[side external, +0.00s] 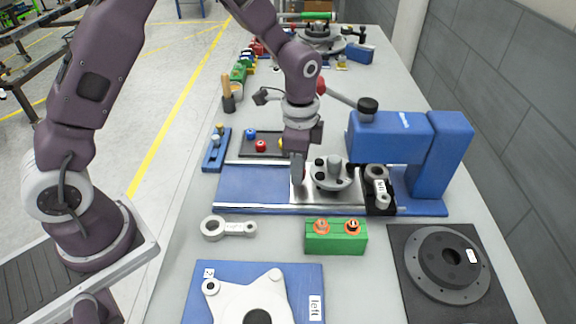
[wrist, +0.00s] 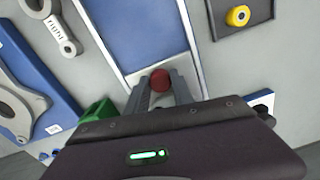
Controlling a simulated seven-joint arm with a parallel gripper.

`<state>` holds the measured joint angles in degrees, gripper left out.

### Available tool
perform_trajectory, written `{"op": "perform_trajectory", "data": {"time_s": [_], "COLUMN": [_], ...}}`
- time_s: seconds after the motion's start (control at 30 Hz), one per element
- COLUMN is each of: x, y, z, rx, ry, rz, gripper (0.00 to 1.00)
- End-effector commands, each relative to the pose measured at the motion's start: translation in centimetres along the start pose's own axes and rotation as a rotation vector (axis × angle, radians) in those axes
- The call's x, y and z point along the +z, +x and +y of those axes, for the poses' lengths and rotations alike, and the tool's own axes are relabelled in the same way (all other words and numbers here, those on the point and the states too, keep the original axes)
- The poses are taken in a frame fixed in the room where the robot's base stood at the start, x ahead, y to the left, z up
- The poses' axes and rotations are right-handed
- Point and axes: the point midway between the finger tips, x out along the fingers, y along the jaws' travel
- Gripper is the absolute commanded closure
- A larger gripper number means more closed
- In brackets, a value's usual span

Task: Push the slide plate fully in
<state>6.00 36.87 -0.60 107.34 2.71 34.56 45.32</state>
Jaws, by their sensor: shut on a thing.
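The slide plate (side external: 350,198) is a silver plate on the blue base (side external: 250,185) of the press. It carries a round grey fixture (side external: 333,175) with a short upright cylinder. Its right end is near the black holder with a grey link part (side external: 377,185) under the press head. My gripper (side external: 298,178) points down at the plate's left end. In the wrist view a red ball knob (wrist: 160,80) sits between the fingers of my gripper (wrist: 161,92), which are shut on it. The silver plate edge (wrist: 142,77) shows just beyond. The knob's stem is hidden.
The blue press (side external: 405,135) with its black-knobbed lever stands right of the plate. A green block (side external: 336,238), a loose link (side external: 228,228) and a blue fixture (side external: 200,306) lie in front. A dark tray (side external: 258,145) is behind. The base left of the plate is bare.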

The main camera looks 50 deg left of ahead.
Motion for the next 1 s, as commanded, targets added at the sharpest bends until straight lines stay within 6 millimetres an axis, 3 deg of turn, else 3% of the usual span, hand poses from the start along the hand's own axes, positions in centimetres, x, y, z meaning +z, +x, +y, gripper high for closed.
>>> {"op": "perform_trajectory", "data": {"time_s": [0.1, 0.37, 0.4, 0.5, 0.83, 1.0], "x": [-1.3, -1.7, -1.7, -1.7, -1.5, -1.6], "y": [-0.1, -0.1, -0.1, -0.1, -0.3, -3.6], "z": [-0.3, -0.3, -0.3, -0.3, -0.3, -0.4], "rx": [-0.005, -0.006, -0.007, -0.006, -0.003, -0.007], "ry": [-0.001, -0.001, -0.001, -0.001, -0.001, -0.002], "rz": [0.004, 0.008, 0.009, 0.008, 0.003, 0.007], "gripper": [1.00, 1.00, 0.70, 0.50, 0.50, 0.50]}}
